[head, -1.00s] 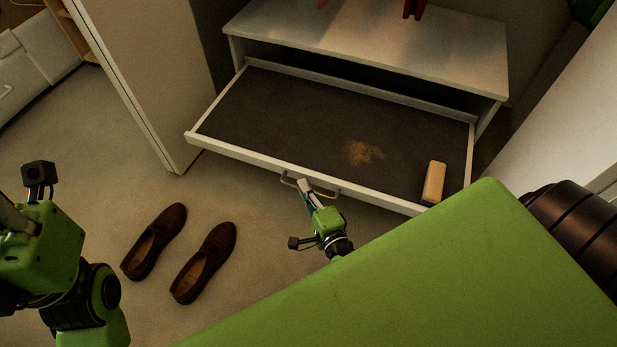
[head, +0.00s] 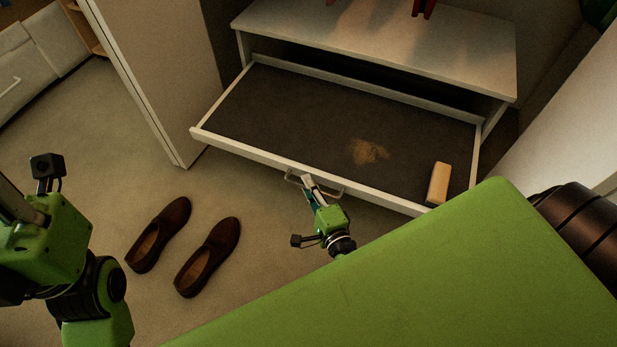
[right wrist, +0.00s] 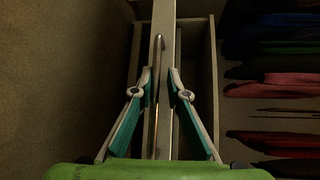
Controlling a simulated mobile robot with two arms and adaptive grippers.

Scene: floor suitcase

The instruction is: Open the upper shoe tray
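The upper shoe tray (head: 330,120) is pulled well out of the white shoe cabinet (head: 375,45), with its dark bottom showing. A metal handle (head: 335,190) sits on its front. My right gripper (head: 307,179) is at the handle. In the right wrist view, the two fingertips (right wrist: 160,76) stand apart on either side of the thin handle bar (right wrist: 158,45), with gaps visible, so the gripper looks open. My left arm is at the left edge of the head view, and its fingertips are cut off.
A tan block-like brush (head: 438,183) and a patch of brown dirt (head: 369,151) lie in the tray. A pair of brown shoes (head: 160,235) (head: 208,257) stands on the carpet. A tall white panel (head: 150,70) is left of the tray.

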